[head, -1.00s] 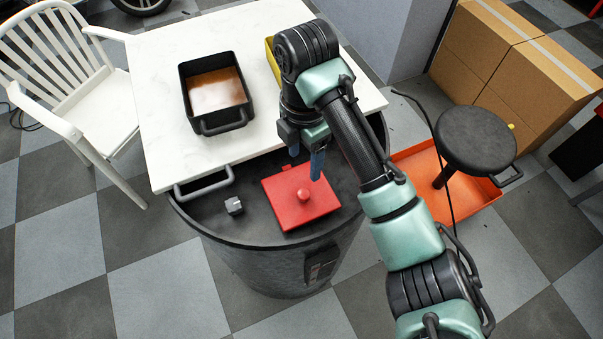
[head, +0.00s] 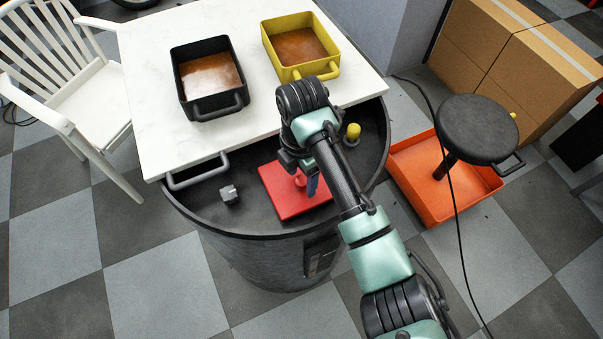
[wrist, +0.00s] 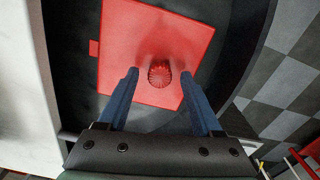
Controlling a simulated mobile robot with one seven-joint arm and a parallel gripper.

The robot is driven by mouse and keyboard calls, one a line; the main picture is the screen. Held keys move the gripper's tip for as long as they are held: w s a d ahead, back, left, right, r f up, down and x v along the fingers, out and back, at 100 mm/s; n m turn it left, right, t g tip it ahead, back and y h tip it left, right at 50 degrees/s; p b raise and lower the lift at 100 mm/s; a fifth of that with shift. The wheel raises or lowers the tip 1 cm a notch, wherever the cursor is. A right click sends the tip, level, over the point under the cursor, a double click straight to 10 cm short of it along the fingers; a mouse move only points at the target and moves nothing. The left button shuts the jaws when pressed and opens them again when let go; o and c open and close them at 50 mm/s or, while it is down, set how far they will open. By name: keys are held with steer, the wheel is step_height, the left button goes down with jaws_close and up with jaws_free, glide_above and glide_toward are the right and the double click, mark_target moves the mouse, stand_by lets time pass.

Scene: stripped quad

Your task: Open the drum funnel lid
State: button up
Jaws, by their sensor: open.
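The red square lid (head: 284,204) lies flat and shut on top of the dark drum (head: 245,255). A round red knob (head: 300,178) stands on the lid, and my arm partly hides it in the head view. In the wrist view, the lid (wrist: 130,50) fills the upper middle, with the knob (wrist: 159,75) between and just beyond the blue fingertips. My gripper (wrist: 160,75) is open and empty, low over the lid. In the head view my gripper (head: 303,180) is right at the knob. I cannot tell whether a finger touches it.
A white table (head: 150,125) overhangs the drum's back, holding a black pan (head: 190,115) and a yellow pan (head: 290,72) of brown liquid. A grey block (head: 229,194) and a yellow-capped fitting (head: 353,132) stand on the drum top. A black stool (head: 478,128) stands in an orange tray (head: 420,195) at right.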

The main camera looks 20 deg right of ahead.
jaws_close()
stand_by(1.4)
